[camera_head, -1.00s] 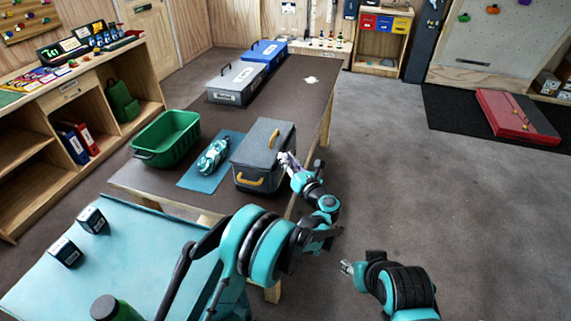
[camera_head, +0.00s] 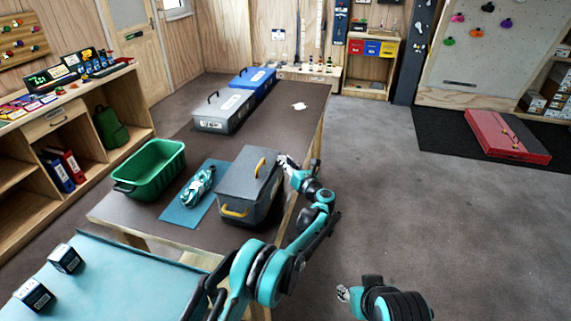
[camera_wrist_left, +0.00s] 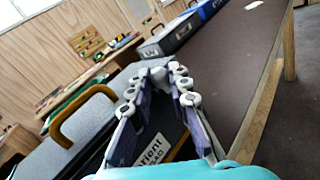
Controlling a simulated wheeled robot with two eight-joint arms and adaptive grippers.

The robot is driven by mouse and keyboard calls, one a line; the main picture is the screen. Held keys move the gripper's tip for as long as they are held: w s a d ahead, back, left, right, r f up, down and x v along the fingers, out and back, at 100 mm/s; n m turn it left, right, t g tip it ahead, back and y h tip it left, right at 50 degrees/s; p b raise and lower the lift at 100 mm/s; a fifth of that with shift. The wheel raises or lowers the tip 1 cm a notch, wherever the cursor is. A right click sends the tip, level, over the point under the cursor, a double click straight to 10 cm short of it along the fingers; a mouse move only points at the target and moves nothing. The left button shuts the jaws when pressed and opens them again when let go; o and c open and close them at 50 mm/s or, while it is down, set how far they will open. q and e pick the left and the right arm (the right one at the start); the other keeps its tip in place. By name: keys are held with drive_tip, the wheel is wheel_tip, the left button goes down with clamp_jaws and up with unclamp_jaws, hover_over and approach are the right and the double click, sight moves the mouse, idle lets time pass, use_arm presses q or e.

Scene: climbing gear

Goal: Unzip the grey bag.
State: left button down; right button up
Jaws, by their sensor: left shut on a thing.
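The grey bag (camera_head: 236,181) is box-shaped, with a yellow handle on top and another on its near side. It stands at the near end of the brown table. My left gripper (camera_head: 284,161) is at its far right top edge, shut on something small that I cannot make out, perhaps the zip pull. In the left wrist view the fingers (camera_wrist_left: 160,76) come together beside the bag's grey top (camera_wrist_left: 75,140), over its dark side with a white label. The zip is not clear. My right gripper (camera_head: 343,293) is low at the front, away from the table; its jaws are too small to read.
A green bin (camera_head: 152,168) and a blue mat (camera_head: 182,214) with a patterned bundle (camera_head: 199,186) lie left of the bag. A grey case (camera_head: 222,110) and a blue case (camera_head: 253,78) stand farther back.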

use_arm(q)
drive_tip(key=c, duration=1.4)
unclamp_jaws()
drive_tip(key=v, duration=1.2)
